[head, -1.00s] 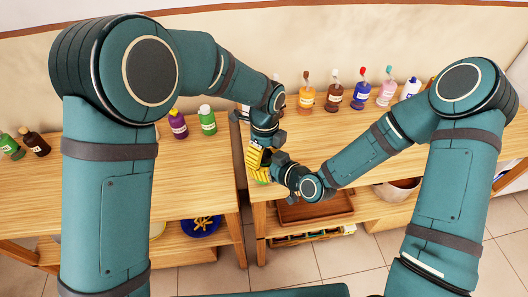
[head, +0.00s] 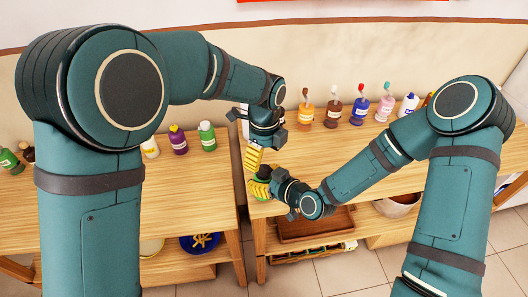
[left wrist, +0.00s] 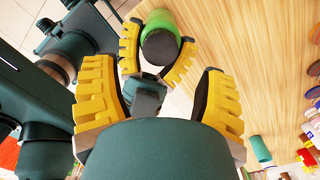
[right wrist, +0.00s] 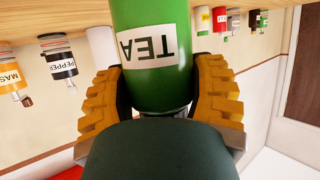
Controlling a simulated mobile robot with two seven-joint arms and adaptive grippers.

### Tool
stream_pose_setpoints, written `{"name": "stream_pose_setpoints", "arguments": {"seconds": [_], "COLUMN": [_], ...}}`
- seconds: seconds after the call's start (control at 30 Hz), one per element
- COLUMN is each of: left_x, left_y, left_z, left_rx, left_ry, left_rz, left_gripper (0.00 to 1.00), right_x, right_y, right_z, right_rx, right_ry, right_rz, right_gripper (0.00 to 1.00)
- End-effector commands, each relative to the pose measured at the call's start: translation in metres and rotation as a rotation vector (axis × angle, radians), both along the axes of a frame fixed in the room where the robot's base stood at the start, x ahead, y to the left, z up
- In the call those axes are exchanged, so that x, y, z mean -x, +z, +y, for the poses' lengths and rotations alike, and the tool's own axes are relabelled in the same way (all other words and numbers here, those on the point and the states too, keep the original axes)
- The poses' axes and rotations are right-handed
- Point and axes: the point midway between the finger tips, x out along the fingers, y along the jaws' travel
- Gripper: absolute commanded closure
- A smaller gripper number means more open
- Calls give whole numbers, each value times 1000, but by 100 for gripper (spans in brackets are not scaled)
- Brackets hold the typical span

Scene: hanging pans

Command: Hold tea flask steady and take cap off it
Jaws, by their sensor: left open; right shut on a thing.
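The green tea flask (right wrist: 152,18), with its white TEA label upside down in the right wrist view, is between the fingers of my right gripper (right wrist: 158,68), which is shut on it. In the left wrist view the dark cap (left wrist: 160,46) faces the camera, with the green body beyond it. My left gripper (left wrist: 156,78) is open and empty there, its fingers spread to either side and apart from the cap. In the head view my left gripper (head: 253,158) is just above the flask's cap (head: 263,171), and my right gripper (head: 260,188) is below.
Several bottles (head: 333,108) stand along the back of the right table (head: 350,160). More bottles (head: 207,136) stand on the left table (head: 190,190). A gap separates the tables. A brown tray (head: 310,228) lies on the shelf below.

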Motion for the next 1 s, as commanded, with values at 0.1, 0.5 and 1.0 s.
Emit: {"name": "stream_pose_setpoints", "arguments": {"seconds": [0.1, 0.5, 1.0], "left_x": [1, 1, 1], "left_y": [-20, -57, -58], "left_z": [0, 0, 0], "left_rx": [-1, 0, 1], "left_ry": [-1, -1, -1], "left_rz": [3, 0, -1], "left_gripper": [28, 28, 100], "right_x": [0, 0, 0], "right_y": [0, 0, 0], "right_z": [0, 0, 0], "right_rx": [-1, -1, -1], "right_ry": [0, 0, 0], "right_rz": [-1, -1, -1], "right_gripper": [100, 100, 100]}}
